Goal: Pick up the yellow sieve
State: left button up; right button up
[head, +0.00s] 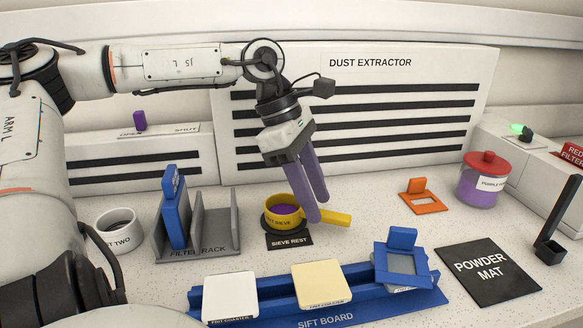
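The yellow sieve (287,224), with purple powder inside, sits upright on the dark sieve rest (290,241). Its handle points right. My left gripper (318,211) reaches down from above with its two purple fingers at the handle. The near finger passes in front of the handle, and the far finger's tip is at the handle's back edge. The fingers are a little apart; whether they press on the handle cannot be told. My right gripper is not in view.
The filter rack (221,226) with a blue filter stands left of the sieve. The blue sift board (366,310), with white and cream coasters, lies in front. The powder mat (487,270) and a red-lidded purple jar (482,182) are right. The dust extractor (400,100) stands behind.

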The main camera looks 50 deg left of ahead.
pick_arm(q)
jog(key=shift+x, duration=1)
jog(key=shift+r, duration=0.1)
jog(key=shift+c, duration=0.3)
jog(key=shift+w, duration=0.1)
grip_shut()
